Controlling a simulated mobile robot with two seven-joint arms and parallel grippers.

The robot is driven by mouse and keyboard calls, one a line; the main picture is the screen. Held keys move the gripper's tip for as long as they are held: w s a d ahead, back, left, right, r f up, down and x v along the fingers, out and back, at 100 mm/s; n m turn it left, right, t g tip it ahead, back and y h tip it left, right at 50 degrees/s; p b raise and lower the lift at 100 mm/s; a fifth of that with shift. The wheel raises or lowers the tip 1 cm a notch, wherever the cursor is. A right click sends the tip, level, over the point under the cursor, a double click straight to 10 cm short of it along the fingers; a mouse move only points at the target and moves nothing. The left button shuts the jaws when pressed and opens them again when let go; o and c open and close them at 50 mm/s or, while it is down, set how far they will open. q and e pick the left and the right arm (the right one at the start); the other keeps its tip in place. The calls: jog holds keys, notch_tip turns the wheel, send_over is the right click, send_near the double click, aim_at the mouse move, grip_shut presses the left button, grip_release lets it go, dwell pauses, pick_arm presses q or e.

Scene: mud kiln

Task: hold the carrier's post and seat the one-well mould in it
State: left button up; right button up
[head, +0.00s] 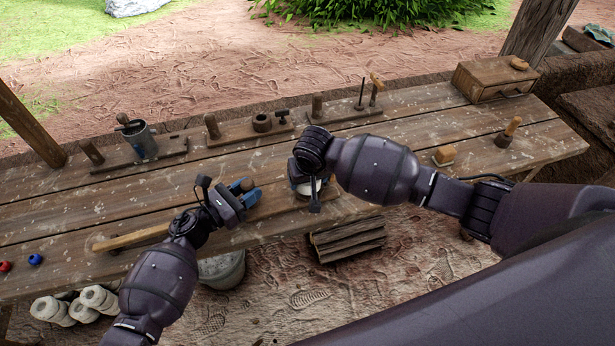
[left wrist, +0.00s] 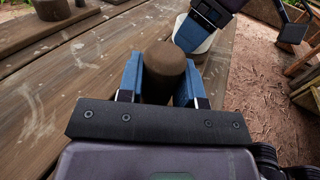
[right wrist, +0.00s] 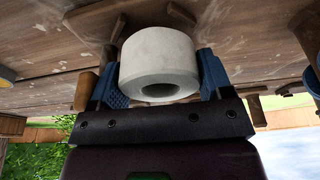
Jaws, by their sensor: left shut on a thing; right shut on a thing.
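The carrier's post (left wrist: 165,72) is a brown round wooden peg. My left gripper (head: 240,195) is shut on it, with a blue finger on each side in the left wrist view. The one-well mould (right wrist: 158,62) is a thick white cylinder with a round hole in the end facing the right wrist camera. My right gripper (head: 309,186) is shut on the mould, which shows only in part in the head view (head: 307,188). In the left wrist view the mould (left wrist: 192,36) is just beyond the post, to its right. Whether it touches the carrier is hidden.
A drawer box (head: 496,78) is at the far right. A long wooden handle (head: 130,238) lies front left. Firewood (head: 347,240) is below the front edge.

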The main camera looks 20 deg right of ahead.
jog(key=shift+w+d, duration=0.1)
jog(key=shift+d, duration=0.3)
jog(key=shift+r, duration=2.05)
jog(key=shift+r, duration=1.1)
jog(key=shift+a+r, duration=0.15)
jog(key=shift+r, duration=0.75)
